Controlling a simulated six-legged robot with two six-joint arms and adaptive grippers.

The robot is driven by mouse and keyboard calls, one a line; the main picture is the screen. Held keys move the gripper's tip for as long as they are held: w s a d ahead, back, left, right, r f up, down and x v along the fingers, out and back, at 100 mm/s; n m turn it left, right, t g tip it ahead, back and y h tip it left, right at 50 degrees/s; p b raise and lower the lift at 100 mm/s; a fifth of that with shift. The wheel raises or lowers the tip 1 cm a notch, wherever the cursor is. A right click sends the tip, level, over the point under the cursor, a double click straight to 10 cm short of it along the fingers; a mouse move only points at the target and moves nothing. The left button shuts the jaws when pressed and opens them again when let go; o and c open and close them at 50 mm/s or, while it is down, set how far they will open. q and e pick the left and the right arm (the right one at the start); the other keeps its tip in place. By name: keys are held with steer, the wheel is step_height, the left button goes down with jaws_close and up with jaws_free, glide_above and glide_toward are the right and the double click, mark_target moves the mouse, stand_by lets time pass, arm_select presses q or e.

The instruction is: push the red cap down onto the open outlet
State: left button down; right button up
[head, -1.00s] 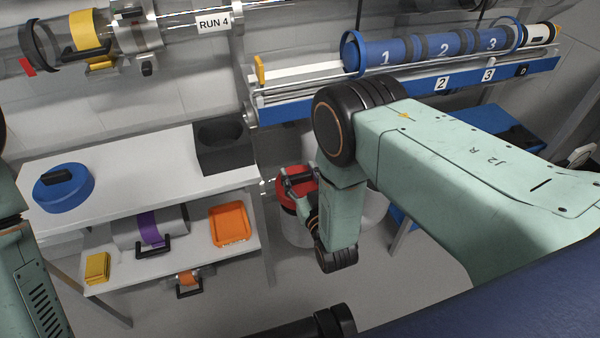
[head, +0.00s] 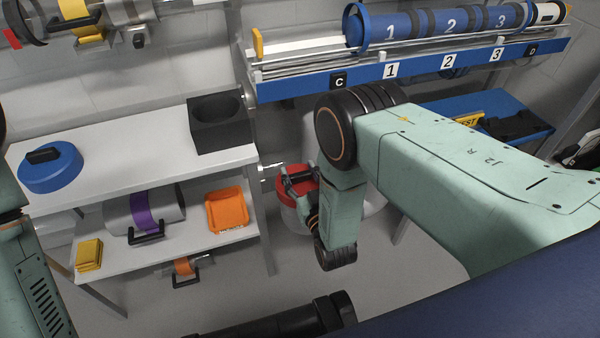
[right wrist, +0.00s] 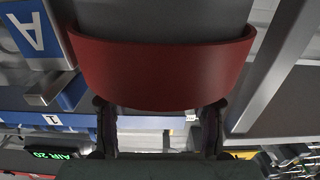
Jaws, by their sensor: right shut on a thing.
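The red cap (head: 304,193) shows below the middle of the head view, partly hidden by my right gripper (head: 293,181) and forearm. In the right wrist view the red cap (right wrist: 160,75) is a broad curved red band around a grey cylindrical body (right wrist: 160,18). The two dark fingers of my right gripper (right wrist: 160,125) reach up to its near edge, shut on it. A pale round body shows under and beside the cap in the head view. I cannot tell whether the cap touches the open outlet, which I cannot make out. My left gripper is out of view.
A white shelf unit (head: 110,140) at left holds a blue round lid (head: 50,172), a black square holder (head: 218,125) and an orange tray (head: 228,210). A blue numbered rail (head: 420,72) carries a blue tube (head: 430,28) above my right arm.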

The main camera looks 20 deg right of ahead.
steer(key=shift+f, duration=0.2)
stand_by(0.5)
steer(key=o, duration=1.3)
steer(key=shift+c, duration=0.2)
steer(key=s, duration=0.7)
steer(key=shift+s, duration=0.25)
steer(key=shift+d, duration=0.1)
